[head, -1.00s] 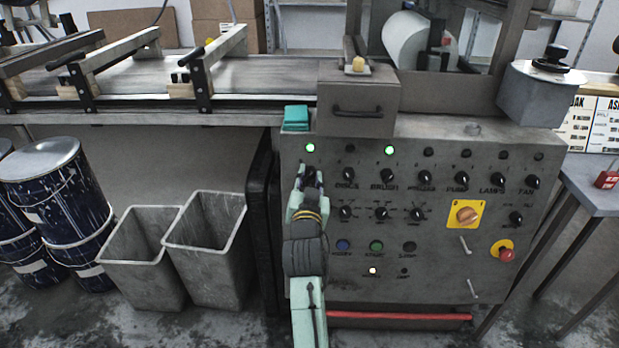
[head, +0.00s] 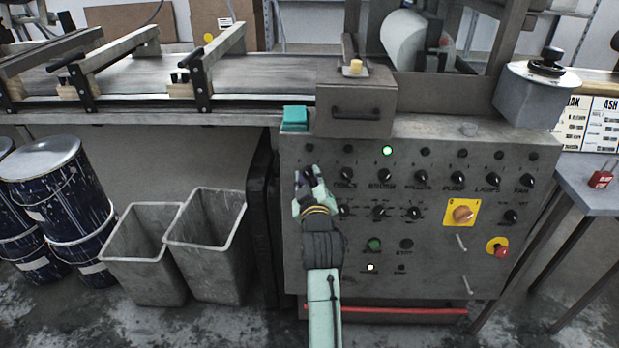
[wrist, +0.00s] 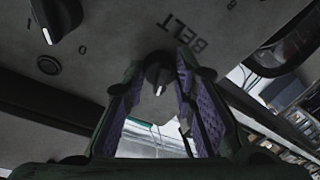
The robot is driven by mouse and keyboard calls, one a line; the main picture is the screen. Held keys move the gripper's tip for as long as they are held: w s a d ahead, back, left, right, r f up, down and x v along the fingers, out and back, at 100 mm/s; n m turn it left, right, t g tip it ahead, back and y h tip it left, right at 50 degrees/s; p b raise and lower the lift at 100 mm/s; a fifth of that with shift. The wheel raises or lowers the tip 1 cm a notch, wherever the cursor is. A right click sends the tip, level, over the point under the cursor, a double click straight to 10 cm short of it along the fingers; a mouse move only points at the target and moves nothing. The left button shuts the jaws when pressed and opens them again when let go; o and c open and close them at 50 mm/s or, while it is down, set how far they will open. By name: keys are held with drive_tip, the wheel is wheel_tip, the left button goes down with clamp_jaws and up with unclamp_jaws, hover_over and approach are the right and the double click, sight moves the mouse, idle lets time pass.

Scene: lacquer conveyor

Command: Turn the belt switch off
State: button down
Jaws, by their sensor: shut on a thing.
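The belt switch (wrist: 157,76) is a dark knob with a pale pointer mark, beside the printed word BELT in the wrist view. My gripper (wrist: 158,84) has its purple-padded fingers on either side of the knob and is shut on it. In the head view my gripper (head: 311,180) is at the upper left of the grey control panel (head: 350,240) and hides the knob. The lamp (head: 309,149) above the belt switch is dark.
A row of other knobs, such as the brush knob (head: 386,176), lies to the right. The brush lamp (head: 387,151) is lit green. A yellow-plated rotary switch (head: 462,213) and a red stop button (head: 501,251) are farther right. Grey bins (head: 207,245) stand left.

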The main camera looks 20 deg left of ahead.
drive_tip(key=shift+n, duration=0.6)
drive_tip(key=c, duration=1.3)
unclamp_jaws()
drive_tip(key=v, duration=1.2)
drive_tip(key=shift+d+r, duration=0.15)
drive_tip(key=shift+r, duration=0.05)
